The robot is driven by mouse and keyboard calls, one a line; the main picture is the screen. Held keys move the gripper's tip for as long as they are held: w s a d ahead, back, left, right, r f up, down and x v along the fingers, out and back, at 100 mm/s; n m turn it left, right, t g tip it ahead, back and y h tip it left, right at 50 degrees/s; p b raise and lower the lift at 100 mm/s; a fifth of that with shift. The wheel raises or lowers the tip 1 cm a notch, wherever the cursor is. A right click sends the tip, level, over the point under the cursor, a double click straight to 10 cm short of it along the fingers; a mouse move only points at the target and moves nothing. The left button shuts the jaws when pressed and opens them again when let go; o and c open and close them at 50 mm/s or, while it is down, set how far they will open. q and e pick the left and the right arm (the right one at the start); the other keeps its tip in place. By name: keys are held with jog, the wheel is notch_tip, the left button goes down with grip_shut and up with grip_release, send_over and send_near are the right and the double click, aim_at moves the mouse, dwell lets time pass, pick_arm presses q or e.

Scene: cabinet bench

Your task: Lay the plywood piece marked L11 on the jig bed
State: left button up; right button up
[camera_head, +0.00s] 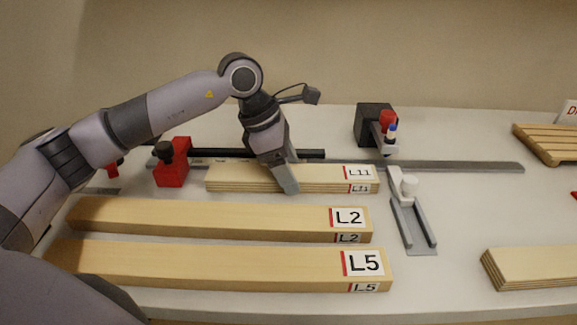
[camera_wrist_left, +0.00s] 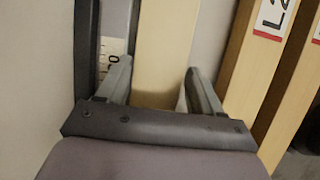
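The plywood piece marked L11 (camera_head: 310,173) lies lengthwise across the bench, behind the boards marked L2 and L5. My left gripper (camera_head: 286,181) points down at its middle, one finger showing against its front face. In the left wrist view the fingers (camera_wrist_left: 158,68) stand on either side of the pale piece (camera_wrist_left: 165,35), close along both its edges. I cannot tell whether they press on it. Which part is the jig bed is not clear; a long grey rail (camera_head: 460,166) runs behind L11. My right gripper is not in view.
Boards L2 (camera_head: 220,215) and L5 (camera_head: 220,260) lie in front. A red block with a black knob (camera_head: 172,172) stands at L11's left, a black block (camera_head: 374,124) behind right. A grey channel bracket (camera_head: 412,228) is at its right. Another board (camera_head: 530,268) and a slatted tray (camera_head: 548,143) lie right.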

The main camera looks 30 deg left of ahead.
pick_arm(q)
jog(key=shift+w+r, duration=0.1)
jog(key=shift+r, duration=0.25)
jog(key=v, duration=1.1)
jog(key=shift+a+r, duration=0.2)
jog(key=shift+r, duration=0.15)
